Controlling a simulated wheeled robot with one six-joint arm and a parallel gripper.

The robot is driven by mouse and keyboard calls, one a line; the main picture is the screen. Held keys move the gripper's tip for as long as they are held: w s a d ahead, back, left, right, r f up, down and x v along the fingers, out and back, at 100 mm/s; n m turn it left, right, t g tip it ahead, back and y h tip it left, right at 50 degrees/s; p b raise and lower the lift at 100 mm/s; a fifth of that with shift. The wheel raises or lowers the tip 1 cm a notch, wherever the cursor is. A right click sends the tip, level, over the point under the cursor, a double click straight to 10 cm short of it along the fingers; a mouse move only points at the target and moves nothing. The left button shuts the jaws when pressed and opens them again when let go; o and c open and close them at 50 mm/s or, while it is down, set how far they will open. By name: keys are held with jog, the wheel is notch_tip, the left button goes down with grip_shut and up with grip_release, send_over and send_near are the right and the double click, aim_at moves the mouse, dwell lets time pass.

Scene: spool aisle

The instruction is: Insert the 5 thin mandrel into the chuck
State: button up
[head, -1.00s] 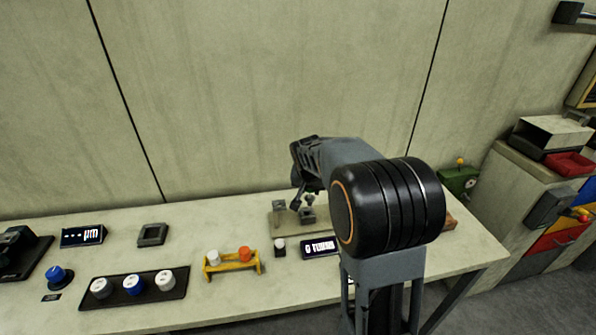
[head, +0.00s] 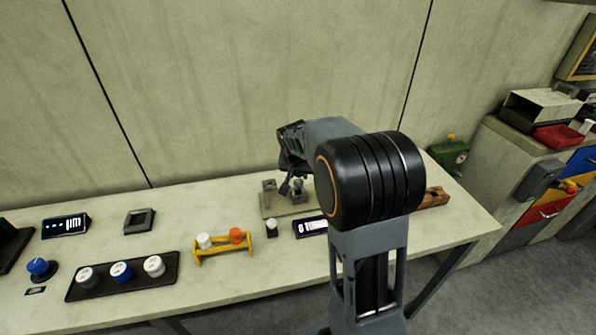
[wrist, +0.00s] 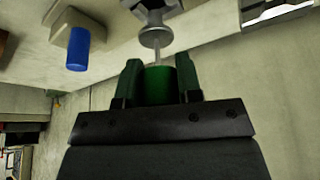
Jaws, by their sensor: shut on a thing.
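In the wrist view, my gripper (wrist: 160,88) is shut on the thin mandrel (wrist: 160,86), seen as a green cylinder between the two dark fingers. A thin grey rod runs from the green end up to a round grey metal piece (wrist: 154,38), which appears to be the chuck. The rod's end meets or overlaps this piece; I cannot tell whether it is inside it. In the head view, my gripper (head: 289,186) is over the grey fixture (head: 298,190) on a beige base plate (head: 275,210). The mandrel cannot be made out there.
A blue cylinder (wrist: 77,48) on a light block is left of the mandrel in the wrist view. On the bench, a yellow rack (head: 222,248) and a black tray (head: 100,289) with several capped items stand to the left. A brown block (head: 436,197) lies to the right.

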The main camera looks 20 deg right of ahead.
aim_at(299, 181)
jog(key=shift+f, duration=0.2)
dwell(0.3)
jog(key=shift+f+b, duration=1.6)
jog(key=o, duration=1)
jog(key=shift+r, duration=0.1)
jog(key=v, duration=1.3)
jog(key=shift+r+p, duration=0.4)
jog(key=shift+p, duration=0.05)
